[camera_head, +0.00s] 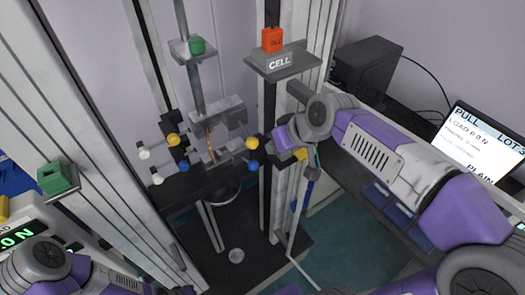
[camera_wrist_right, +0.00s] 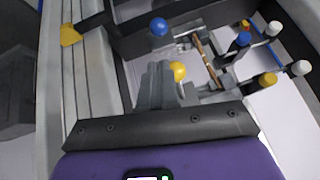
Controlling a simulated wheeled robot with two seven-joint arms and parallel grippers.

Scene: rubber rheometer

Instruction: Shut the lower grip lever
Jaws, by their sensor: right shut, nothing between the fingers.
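The grip assembly (camera_head: 212,150) sits mid-frame in the head view, with a thin brown strip (camera_head: 210,140) upright between its upper and lower parts. On its right side are a yellow lever knob (camera_head: 252,143) and, lower, a blue lever knob (camera_head: 253,166). In the right wrist view the yellow knob (camera_wrist_right: 177,70) is right beside my fingertips, and the blue knob (camera_wrist_right: 159,27) is beyond them. I cannot tell whether the fingers touch the yellow knob. My right gripper (camera_head: 266,147) is shut and empty, at the right of the grips (camera_wrist_right: 160,80). My left gripper is out of view.
Left-side knobs are yellow (camera_head: 173,140), blue (camera_head: 184,167) and white (camera_head: 143,153). A CELL block (camera_head: 281,62) with a red button (camera_head: 272,39) stands above my right gripper. Upright columns flank the grips closely. A screen (camera_head: 478,145) stands at the right.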

